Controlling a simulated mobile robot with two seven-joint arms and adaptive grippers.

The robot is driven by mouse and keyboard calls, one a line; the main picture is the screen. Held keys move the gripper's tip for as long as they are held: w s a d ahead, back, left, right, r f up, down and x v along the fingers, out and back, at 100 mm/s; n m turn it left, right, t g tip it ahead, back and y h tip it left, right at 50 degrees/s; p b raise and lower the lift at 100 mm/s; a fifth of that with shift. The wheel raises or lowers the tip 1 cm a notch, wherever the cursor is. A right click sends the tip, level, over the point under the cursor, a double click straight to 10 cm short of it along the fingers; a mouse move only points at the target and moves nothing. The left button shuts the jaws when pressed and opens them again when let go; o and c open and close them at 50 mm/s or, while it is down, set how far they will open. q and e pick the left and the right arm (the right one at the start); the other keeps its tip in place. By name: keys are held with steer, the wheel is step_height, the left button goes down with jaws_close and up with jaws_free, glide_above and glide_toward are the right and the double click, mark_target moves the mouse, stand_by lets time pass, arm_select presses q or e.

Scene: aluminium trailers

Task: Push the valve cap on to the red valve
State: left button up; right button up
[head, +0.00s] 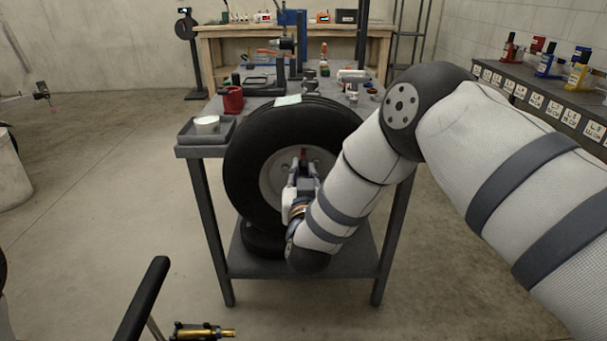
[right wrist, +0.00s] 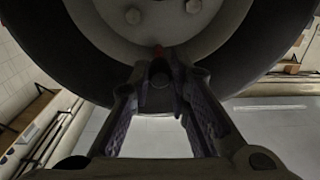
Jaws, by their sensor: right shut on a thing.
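A black-tyred wheel (head: 262,125) with a pale rim (head: 275,180) stands upright at the front of the grey bench. The red valve (head: 303,153) shows on the rim just above my right gripper (head: 303,170). In the right wrist view a small patch of the red valve (right wrist: 158,50) shows just beyond the fingertips. My right gripper (right wrist: 160,80) is shut on a dark, rounded piece, which I take to be the valve cap (right wrist: 159,72), right below the red valve. Whether the cap touches the valve cannot be told. My left gripper is not in view.
The grey bench (head: 192,150) carries a tray with a white cup (head: 206,124), a red mug (head: 233,99) and tools. Another tyre (head: 262,243) lies on its lower shelf. A black handle (head: 148,290) stands at the front left. The left floor is mostly open.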

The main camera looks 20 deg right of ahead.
steer(key=shift+b+x, duration=0.3)
steer(key=shift+x, duration=0.85)
steer(key=o, duration=0.9)
steer(key=shift+s, duration=0.1)
steer(key=v, duration=1.2)
steer(key=shift+r, duration=0.1)
